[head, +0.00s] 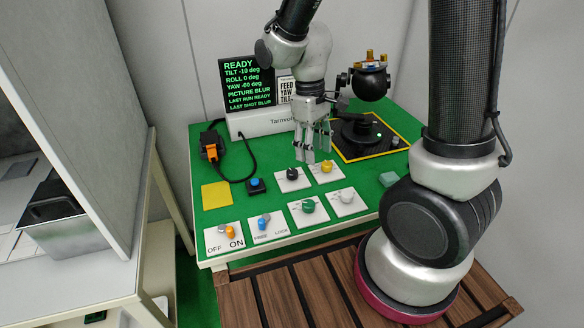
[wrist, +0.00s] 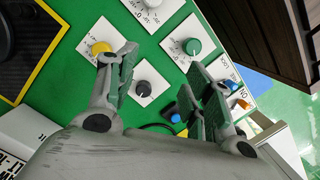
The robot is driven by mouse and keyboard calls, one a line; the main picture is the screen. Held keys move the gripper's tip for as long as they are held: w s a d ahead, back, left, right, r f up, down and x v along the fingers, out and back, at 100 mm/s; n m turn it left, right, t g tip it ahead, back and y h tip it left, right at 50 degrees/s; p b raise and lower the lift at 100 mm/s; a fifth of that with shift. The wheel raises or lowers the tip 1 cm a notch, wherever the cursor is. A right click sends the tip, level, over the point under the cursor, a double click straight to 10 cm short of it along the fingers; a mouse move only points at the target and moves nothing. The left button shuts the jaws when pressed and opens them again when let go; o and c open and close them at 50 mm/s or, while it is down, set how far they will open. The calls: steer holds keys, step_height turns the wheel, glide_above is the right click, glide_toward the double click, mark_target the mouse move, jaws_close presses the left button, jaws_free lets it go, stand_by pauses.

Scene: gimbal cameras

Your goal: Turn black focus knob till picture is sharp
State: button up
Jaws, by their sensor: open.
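The black focus knob (head: 292,173) sits on a white square plate on the green table. In the wrist view the black knob (wrist: 143,87) shows between the two fingers, nearer the left one. My gripper (head: 318,148) is open and empty, pointing down above and slightly behind the knob, apart from it. In the wrist view my gripper (wrist: 165,85) has its fingers spread wide. The display screen (head: 247,82) reads READY, tilt -10, roll 0, yaw -60, and PICTURE BLUR.
Close by are a yellow knob (head: 326,167), a green knob (head: 309,206), a white knob (head: 346,196) and a blue button (head: 255,184). Two toggle plates (head: 222,240) line the front edge. The black gimbal camera (head: 370,84) stands behind right. An orange-black clamp (head: 211,147) lies left.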

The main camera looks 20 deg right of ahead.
steer(key=n, duration=0.2)
glide_above(292, 171)
steer(key=s, duration=0.2)
step_height(292, 171, down, 4)
steer(key=shift+w+r+n+t+y, duration=0.15)
steer(key=shift+w+n+t, duration=0.1)
steer(key=shift+w+t, duration=0.15)
steer(key=shift+w+r+n+t+y, duration=0.15)
steer(key=shift+w+n+t, duration=0.15)
steer(key=shift+w, duration=0.2)
steer(key=shift+f, duration=0.15)
step_height(292, 171, down, 8)
steer(key=shift+r, duration=0.25)
steer(key=c, duration=1)
